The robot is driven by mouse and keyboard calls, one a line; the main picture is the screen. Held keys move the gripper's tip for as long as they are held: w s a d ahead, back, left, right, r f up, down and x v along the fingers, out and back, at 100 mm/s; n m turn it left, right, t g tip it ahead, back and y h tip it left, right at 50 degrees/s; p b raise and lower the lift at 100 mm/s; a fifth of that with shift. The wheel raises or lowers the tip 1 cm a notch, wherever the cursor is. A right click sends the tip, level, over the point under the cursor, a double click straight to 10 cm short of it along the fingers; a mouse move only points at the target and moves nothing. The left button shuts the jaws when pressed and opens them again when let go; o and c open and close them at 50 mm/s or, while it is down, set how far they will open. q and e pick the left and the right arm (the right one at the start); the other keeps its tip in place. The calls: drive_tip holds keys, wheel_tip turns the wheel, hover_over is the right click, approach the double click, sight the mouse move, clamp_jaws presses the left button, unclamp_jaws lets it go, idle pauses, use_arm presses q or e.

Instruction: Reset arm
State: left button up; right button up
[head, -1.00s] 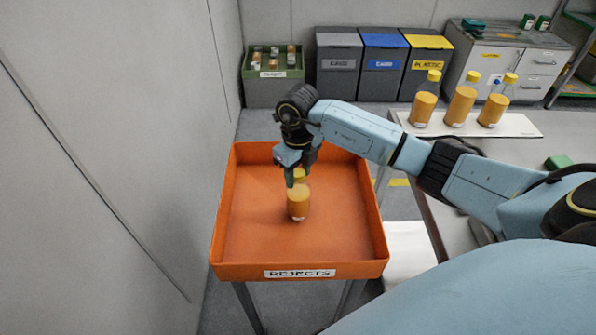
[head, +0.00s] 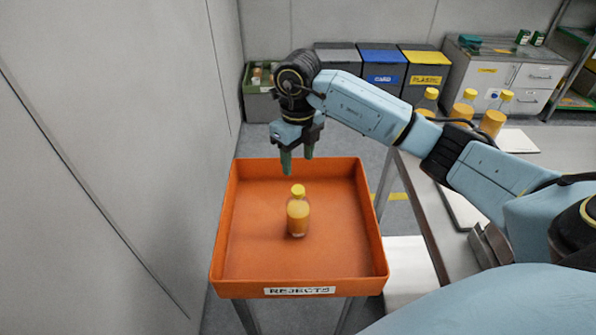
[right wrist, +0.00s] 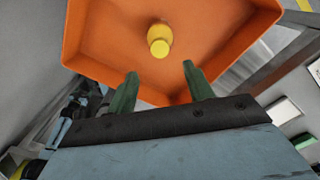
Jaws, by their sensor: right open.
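A bottle with a yellow cap and orange contents (head: 298,214) stands upright in the orange rejects tray (head: 250,281). My right gripper (head: 298,166) is open and empty above the far part of the tray, higher than the bottle and apart from it. In the right wrist view the green fingertips (right wrist: 160,75) are spread, and the capped bottle (right wrist: 160,42) stands beyond them inside the tray (right wrist: 90,60). My left gripper is not in view.
Several similar filled bottles (head: 464,106) stand on the table at the right, partly behind my right arm. Grey, blue and yellow bins (head: 383,70) and a green crate (head: 262,95) stand at the back. A wall is close on the left.

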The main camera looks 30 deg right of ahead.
drive_tip(key=shift+r, duration=0.8)
